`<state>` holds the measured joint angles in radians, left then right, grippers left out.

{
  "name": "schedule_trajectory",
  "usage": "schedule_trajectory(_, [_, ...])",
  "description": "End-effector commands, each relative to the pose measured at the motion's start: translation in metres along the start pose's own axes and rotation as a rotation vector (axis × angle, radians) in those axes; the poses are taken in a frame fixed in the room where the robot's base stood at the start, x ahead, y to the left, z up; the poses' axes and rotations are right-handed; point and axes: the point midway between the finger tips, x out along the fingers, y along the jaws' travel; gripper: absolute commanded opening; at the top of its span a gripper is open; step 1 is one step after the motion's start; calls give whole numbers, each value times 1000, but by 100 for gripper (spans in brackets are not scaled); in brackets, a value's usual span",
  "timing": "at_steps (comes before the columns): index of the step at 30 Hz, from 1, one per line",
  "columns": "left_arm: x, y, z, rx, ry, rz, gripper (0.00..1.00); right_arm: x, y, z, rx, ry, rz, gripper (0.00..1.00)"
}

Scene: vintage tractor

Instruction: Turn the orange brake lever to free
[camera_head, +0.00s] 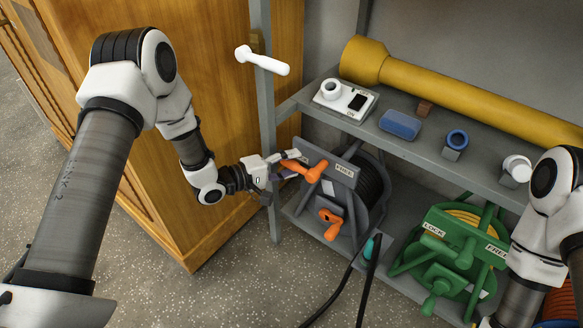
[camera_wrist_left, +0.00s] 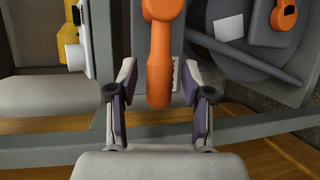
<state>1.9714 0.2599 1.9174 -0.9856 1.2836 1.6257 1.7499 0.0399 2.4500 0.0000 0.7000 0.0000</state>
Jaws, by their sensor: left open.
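The orange brake lever (camera_head: 312,173) sits on the grey reel's top plate, beside a FREE label (camera_head: 344,170). Its handle points left toward my left gripper (camera_head: 287,168). In the left wrist view the lever (camera_wrist_left: 159,60) runs down between the two fingers of my left gripper (camera_wrist_left: 159,78). The fingers are open, with a gap on each side of the lever. The plate's left end is partly hidden by the gripper. My right arm shows at the right edge, but its gripper is out of view.
An orange crank (camera_head: 331,224) sits below on the same reel. A green reel (camera_head: 450,250) with LOCK and FREE labels stands to the right. A grey shelf (camera_head: 410,150) is above, and a grey post (camera_head: 265,110) with a white handle (camera_head: 262,60) stands close by the left gripper.

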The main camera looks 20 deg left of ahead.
Motion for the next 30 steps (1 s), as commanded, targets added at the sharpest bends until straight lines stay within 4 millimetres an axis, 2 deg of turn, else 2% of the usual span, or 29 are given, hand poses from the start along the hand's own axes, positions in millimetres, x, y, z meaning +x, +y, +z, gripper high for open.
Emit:
schedule_trajectory(7, [2, 0, 0, -1, 1, 0, 50, 0, 0, 0, 0, 0, 0, 62])
schedule_trajectory(11, [2, 0, 0, -1, 1, 0, 3, 0, 0, 0, 0, 0, 0, 62])
schedule_trajectory(12, [2, 0, 0, 0, 1, -1, 0, 0, 0, 0, 0, 0, 0, 62])
schedule_trajectory(23, [2, 3, 1, 18, 4, -8, 0, -5, 0, 0, 0, 0, 0, 62])
schedule_trajectory(30, [0, 13, 2, 105, 22, -46, 0, -25, 0, 0, 0, 0, 0, 62])
